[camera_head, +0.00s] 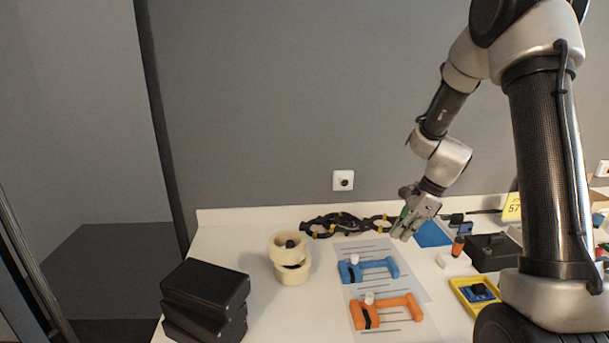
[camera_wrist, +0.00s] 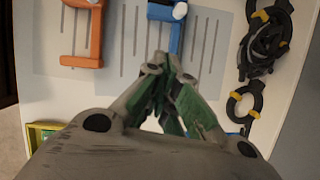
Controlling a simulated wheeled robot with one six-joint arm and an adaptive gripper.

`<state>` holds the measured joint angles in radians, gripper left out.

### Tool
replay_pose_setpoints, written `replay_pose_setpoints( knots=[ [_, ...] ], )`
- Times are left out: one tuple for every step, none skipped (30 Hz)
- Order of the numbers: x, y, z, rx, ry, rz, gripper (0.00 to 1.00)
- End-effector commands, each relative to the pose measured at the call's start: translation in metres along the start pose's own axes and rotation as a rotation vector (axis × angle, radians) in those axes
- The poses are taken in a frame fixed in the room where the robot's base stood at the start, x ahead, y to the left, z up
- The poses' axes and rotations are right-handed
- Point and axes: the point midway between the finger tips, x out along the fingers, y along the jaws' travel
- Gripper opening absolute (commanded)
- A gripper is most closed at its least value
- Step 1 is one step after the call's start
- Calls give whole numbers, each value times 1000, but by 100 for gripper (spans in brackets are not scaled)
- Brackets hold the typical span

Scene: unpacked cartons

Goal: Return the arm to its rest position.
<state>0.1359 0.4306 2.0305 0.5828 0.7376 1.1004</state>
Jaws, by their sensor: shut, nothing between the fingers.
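My gripper (camera_head: 403,234) hangs above the white table at the right of the middle in the head view, fingers pointing down. It is shut and empty, and its closed fingertips (camera_wrist: 160,62) show in the wrist view. My arm reaches out from the right side of the head view, bent at the elbow. Below and left of the gripper, a blue clamp-like part (camera_head: 368,269) and an orange one (camera_head: 388,310) lie on a lined sheet (camera_head: 361,250). Both also show in the wrist view, apart from the fingers.
Black boxes (camera_head: 206,297) are stacked at the front left, beside tape rolls (camera_head: 290,270). A black cable with yellow ties (camera_head: 345,224) lies along the back. Right of the gripper are a blue sheet (camera_head: 432,235), a black box (camera_head: 493,252) and a yellow tray (camera_head: 461,290). A wall stands behind.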

Motion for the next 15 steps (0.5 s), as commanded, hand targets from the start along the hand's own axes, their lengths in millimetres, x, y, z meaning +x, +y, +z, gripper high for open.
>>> replay_pose_setpoints(
  knots=[
    [0,4,-2,-72,4,17,0],
    [1,10,-4,-129,8,36,0],
    [3,21,-7,-210,11,69,0],
    [3,31,-10,-276,13,96,0],
    [0,39,-12,-348,16,116,0],
    [-8,51,-14,-446,20,141,0],
    [-16,60,-13,-525,25,154,0],
    [-25,68,-13,-601,29,167,0],
    [-35,78,-12,-690,35,181,0],
    [-44,85,-12,-753,42,189,0],
    [-52,92,-11,-814,48,197,0],
    [-62,101,-10,-892,56,207,0],
    [-71,108,-9,-951,65,212,0],
    [-80,115,-8,-1009,75,218,0],
    [-92,124,-6,-1086,88,225,0]
  ],
)
